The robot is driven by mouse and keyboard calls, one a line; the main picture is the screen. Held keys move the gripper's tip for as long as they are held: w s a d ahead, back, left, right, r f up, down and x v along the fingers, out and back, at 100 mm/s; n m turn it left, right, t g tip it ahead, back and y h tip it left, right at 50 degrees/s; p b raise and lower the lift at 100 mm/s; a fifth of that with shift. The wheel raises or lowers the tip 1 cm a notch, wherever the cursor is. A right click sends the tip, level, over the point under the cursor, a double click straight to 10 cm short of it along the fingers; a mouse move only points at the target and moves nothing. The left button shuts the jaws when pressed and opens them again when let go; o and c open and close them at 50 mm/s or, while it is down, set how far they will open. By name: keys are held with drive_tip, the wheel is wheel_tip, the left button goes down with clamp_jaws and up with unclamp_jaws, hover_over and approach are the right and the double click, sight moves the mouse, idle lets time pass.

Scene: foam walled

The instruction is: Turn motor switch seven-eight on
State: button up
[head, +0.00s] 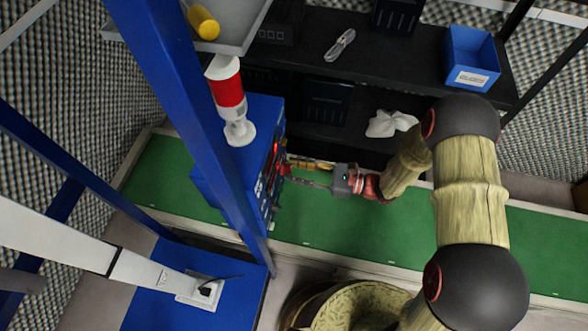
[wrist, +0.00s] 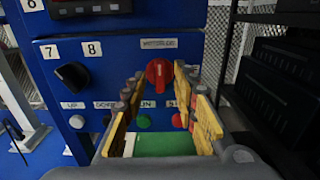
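The blue control box (head: 262,125) stands at left centre in the head view, its switch face turned toward my gripper. In the wrist view the face carries a red rotary knob (wrist: 159,72) under a small white label whose text is too small to read surely. Its grip ridge looks roughly upright. Left of it, a black rotary knob (wrist: 72,75) sits below the labels 7 and 8 (wrist: 92,49). My gripper (wrist: 164,84) is open, its yellow-padded fingers on either side of the red knob's lower part. Whether they touch it is unclear. My gripper (head: 290,173) also shows close to the box.
Below the knobs is a row of small buttons, including a green one (wrist: 144,121). A red-and-white signal lamp (head: 228,95) stands on the box. A blue post (head: 195,120) is in front. A green conveyor (head: 350,235) runs beneath. Black shelves (head: 390,60) stand behind.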

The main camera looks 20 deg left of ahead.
drive_tip(key=w+d, duration=0.1)
drive_tip(key=d, duration=1)
drive_tip(key=shift+w, duration=0.1)
